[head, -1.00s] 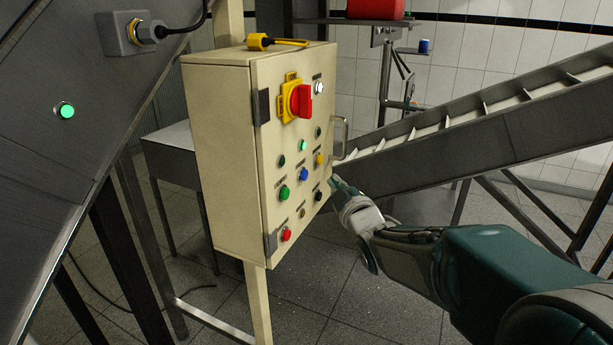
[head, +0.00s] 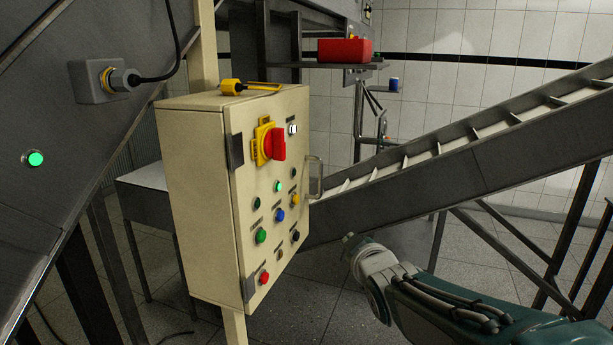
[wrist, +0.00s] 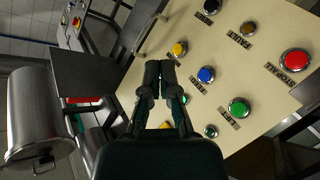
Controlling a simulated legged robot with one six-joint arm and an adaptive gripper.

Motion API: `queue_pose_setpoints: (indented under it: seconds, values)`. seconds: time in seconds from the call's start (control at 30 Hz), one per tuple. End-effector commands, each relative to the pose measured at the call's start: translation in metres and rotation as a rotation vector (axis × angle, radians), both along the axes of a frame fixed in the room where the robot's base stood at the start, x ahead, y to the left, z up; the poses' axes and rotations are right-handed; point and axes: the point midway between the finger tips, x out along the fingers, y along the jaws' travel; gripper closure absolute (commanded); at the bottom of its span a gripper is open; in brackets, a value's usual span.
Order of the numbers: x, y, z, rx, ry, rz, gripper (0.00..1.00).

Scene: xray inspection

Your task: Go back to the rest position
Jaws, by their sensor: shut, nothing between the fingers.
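My gripper (wrist: 160,75) shows in the wrist view with its two dark fingers together and nothing between them. It points toward the cream control box, whose panel (wrist: 215,70) fills the right of that view. In the head view my arm reaches in from the lower right, and its end stands to the right of the control box (head: 205,220), apart from it. The fingertips are hard to make out there. The panel carries a red rotary switch on yellow (head: 272,143), a blue button (head: 280,215), a green button (head: 261,236) and a red button (head: 264,278).
A sloped conveyor (head: 480,160) runs behind my arm to the upper right. A grey machine with a lit green button (head: 35,158) stands at the left. A red box (head: 344,50) sits on a shelf at the back. A metal cylinder (wrist: 35,115) shows in the wrist view.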

Motion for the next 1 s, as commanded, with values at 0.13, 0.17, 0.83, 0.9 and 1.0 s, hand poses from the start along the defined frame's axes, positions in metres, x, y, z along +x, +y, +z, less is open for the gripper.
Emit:
queue_pose_setpoints:
  seconds: [0.13, 0.17, 0.83, 0.9, 1.0]
  values:
    - [-0.048, -0.033, -0.009, 0.088, 0.189, -0.138, 1.0]
    - [-0.059, -0.038, -0.013, 0.109, 0.229, -0.165, 1.0]
    - [-0.272, -0.078, -0.081, 0.451, 0.885, -0.596, 1.0]
    - [-0.273, -0.078, -0.082, 0.451, 0.887, -0.597, 1.0]
    - [-0.272, -0.078, -0.081, 0.45, 0.886, -0.596, 1.0]
